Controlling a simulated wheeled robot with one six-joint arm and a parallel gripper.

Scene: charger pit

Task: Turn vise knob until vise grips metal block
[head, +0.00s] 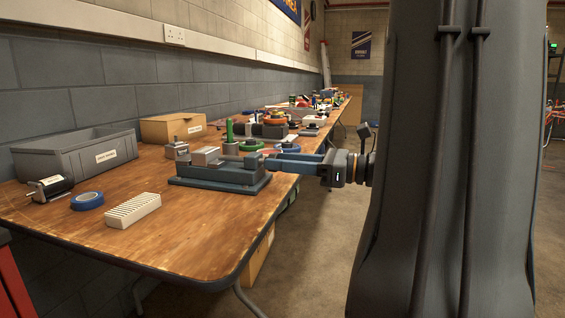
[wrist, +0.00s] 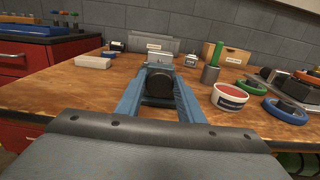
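The grey-blue vise (head: 218,180) sits on the wooden workbench with a light metal block (head: 205,156) at its jaws. Whether the jaws touch the block is too small to tell. My gripper (head: 268,162) reaches in from the right at the vise's near end. In the wrist view, the round black vise knob (wrist: 160,84) lies between the fingertips of my gripper (wrist: 160,78), one blue finger on each side. The knob fills most of the gap, and I cannot tell whether the fingers press on it. In this view the knob and fingers hide most of the vise.
On the workbench (head: 190,235) are a grey bin (head: 75,155), a cardboard box (head: 173,128), blue tape (head: 87,201) and a white ribbed block (head: 133,210). A red-topped tub (wrist: 229,97) and tape rings stand right of the gripper.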

